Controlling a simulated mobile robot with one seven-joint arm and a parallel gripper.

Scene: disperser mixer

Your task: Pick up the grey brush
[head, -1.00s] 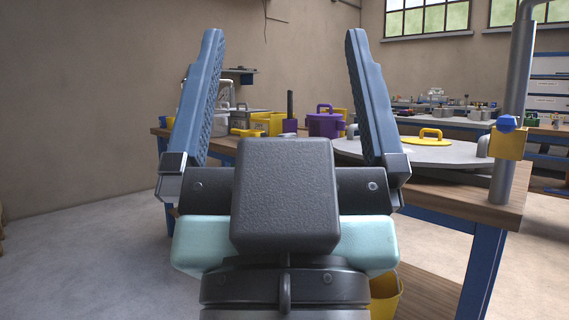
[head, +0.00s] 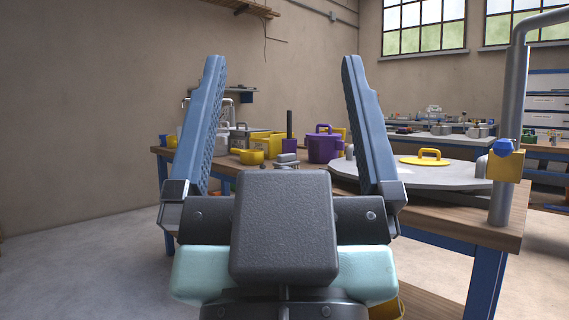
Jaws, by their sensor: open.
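My gripper (head: 283,60) fills the middle of the head view, its two blue fingers upright and wide apart with nothing between them. Beyond it, a small grey object (head: 287,158) lies on the workbench, just above my gripper's dark body in the picture. It may be the grey brush, but its lower part is hidden and its shape is too small to be sure. It lies well apart from my fingers.
The wooden workbench (head: 470,229) also holds a purple pot (head: 323,147), a yellow cup (head: 251,157), a purple item with a dark upright handle (head: 289,125), and a large grey round lid (head: 400,174). A grey pipe (head: 509,110) rises at the right.

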